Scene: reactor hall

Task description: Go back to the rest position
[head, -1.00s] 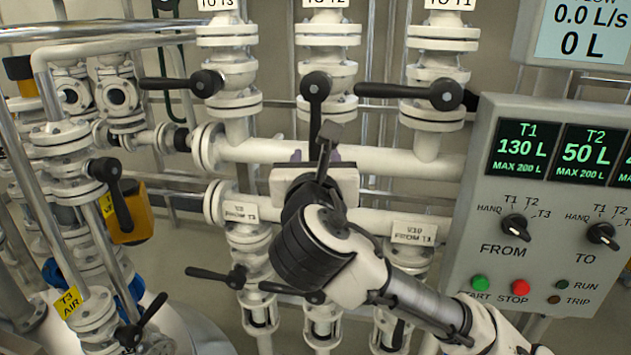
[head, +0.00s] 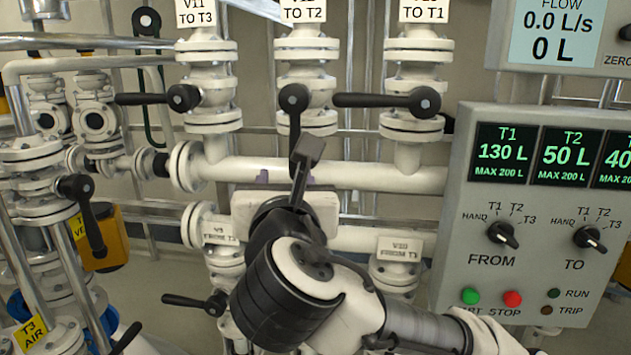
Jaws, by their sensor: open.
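My gripper (head: 286,178) is in the middle of the head view, seen from behind. Its two purple fingertips show apart, just past the white hand body, so it is open. Nothing shows between them, though the hand and a dark wrist part hide much of that space. It stands in front of the white upper pipe, below the middle valve's black lever (head: 294,100). That lever points down, and its lower end passes behind the dark part on my wrist. I cannot tell from this view whether anything touches.
The V11 lever (head: 157,98) and the TO T1 valve lever (head: 385,101) both lie sideways, pointing left. A control panel (head: 455,215) stands at the right, close to my forearm. Lower valves, a yellow box (head: 102,245) and pipes crowd the left. Another black lever (head: 196,303) sticks out low left.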

